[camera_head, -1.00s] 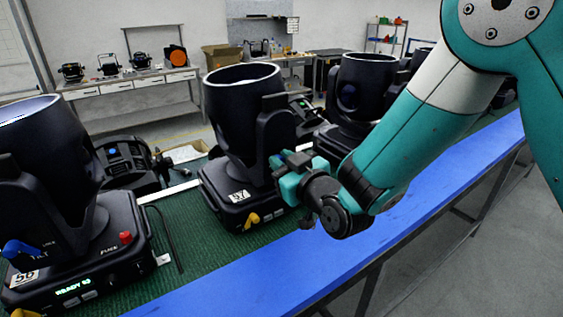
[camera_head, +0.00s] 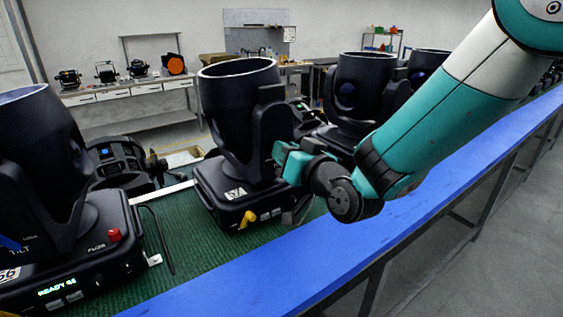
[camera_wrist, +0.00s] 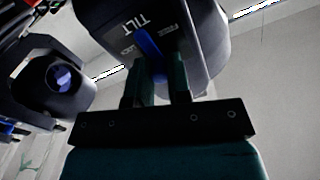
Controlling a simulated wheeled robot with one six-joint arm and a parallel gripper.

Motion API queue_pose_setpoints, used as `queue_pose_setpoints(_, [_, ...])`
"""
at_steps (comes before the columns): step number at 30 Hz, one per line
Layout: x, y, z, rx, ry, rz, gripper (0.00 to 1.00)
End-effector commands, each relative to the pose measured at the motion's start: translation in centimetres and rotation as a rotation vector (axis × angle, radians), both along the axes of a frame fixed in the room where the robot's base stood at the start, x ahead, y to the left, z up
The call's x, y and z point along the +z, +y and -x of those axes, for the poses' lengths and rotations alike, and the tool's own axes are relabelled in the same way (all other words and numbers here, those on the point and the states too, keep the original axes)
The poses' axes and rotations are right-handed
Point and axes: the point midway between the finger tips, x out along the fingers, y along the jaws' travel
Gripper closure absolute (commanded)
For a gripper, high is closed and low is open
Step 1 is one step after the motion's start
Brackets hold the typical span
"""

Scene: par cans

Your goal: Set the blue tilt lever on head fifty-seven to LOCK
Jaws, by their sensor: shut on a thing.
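Head fifty-seven (camera_head: 238,110) is a black moving-head lamp in the middle of the head view, its white number plate (camera_head: 236,194) on the base. My gripper (camera_head: 284,160) is at the right side of its yoke. In the wrist view, the blue tilt lever (camera_wrist: 150,48) lies between the two dark fingers of my gripper (camera_wrist: 155,85), which are shut on it. TILT, LOCK and FREE are printed on the black housing (camera_wrist: 205,35) around it. The lever's tip is partly hidden by the fingers, and I cannot tell which label it points at. The head view hides this lever.
Another lamp (camera_head: 40,150) stands at the left, with a red knob (camera_head: 114,235) and part of a blue lever (camera_head: 9,243). More lamps (camera_head: 355,95) stand behind my arm at the right. A yellow lever (camera_head: 247,219) is on head fifty-seven's base. The blue bench edge (camera_head: 260,270) is clear.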

Motion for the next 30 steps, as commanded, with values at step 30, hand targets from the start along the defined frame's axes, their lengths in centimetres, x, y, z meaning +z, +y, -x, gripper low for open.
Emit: queue_pose_setpoints(30, [-0.7,-1.3,-0.8,0.0,0.303,-0.443,1.0])
